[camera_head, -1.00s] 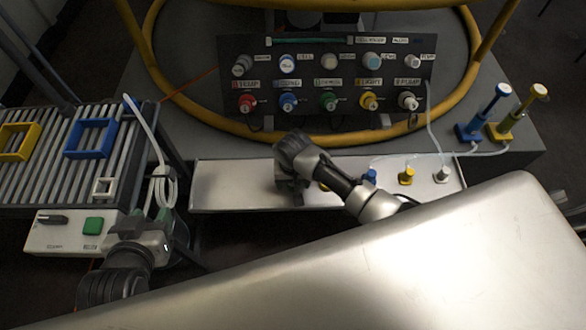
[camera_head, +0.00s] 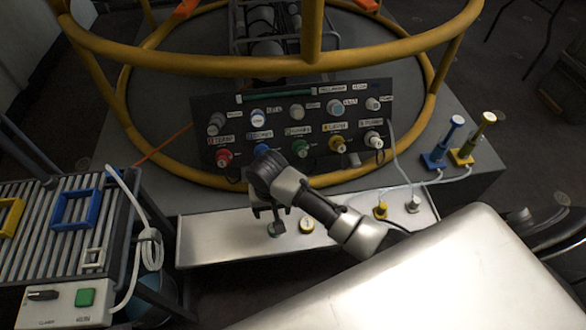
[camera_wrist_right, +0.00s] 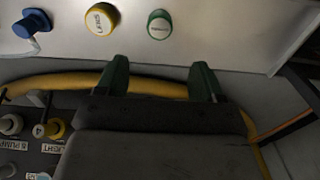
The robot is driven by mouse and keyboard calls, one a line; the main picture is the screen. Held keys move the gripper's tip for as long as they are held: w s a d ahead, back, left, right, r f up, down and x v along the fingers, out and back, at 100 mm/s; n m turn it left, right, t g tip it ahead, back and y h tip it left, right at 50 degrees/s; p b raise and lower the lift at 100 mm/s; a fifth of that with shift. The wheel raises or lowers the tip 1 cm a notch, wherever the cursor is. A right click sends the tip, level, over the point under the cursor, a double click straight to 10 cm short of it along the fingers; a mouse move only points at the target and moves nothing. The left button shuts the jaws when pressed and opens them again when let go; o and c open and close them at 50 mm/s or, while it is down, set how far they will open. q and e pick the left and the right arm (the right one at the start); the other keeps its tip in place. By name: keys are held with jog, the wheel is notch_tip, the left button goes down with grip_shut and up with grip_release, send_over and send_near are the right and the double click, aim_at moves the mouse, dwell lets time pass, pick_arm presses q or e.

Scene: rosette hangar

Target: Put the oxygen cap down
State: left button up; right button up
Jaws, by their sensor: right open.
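The oxygen cap (camera_wrist_right: 159,24) appears to be the green-rimmed cap with a white labelled top; its lettering is too small to read surely. It stands on the pale metal tray (camera_head: 205,240), and it also shows just below my gripper in the head view (camera_head: 275,230). My right gripper (camera_head: 268,212) is above the tray. In the right wrist view its two green fingertips (camera_wrist_right: 160,78) are spread with nothing between them, and the cap is apart from them, beyond their tips. My left gripper is not in view.
A yellow-rimmed cap (camera_head: 306,225) stands right beside the green one. The connector panel (camera_head: 300,125) rises behind, inside a yellow rail. A slatted rack (camera_head: 40,215) is at left.

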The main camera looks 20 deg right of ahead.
jog(key=s+d+r+n+t, duration=0.1)
jog(key=s+d+r, duration=0.1)
jog(key=s, duration=0.5)
jog(key=s+d+r+n+t, duration=0.1)
jog(key=s+d+r+n, duration=0.1)
jog(key=s, duration=0.4)
jog(key=s+d+r+n+t, duration=0.1)
jog(key=s+d+r+n, duration=0.1)
jog(key=s+r, duration=0.3)
jog(key=s+d, duration=0.1)
jog(key=s, duration=0.1)
jog(key=shift+s+d+t, duration=0.25)
jog(key=shift+s+t, duration=0.05)
jog(key=shift+w+f, duration=0.1)
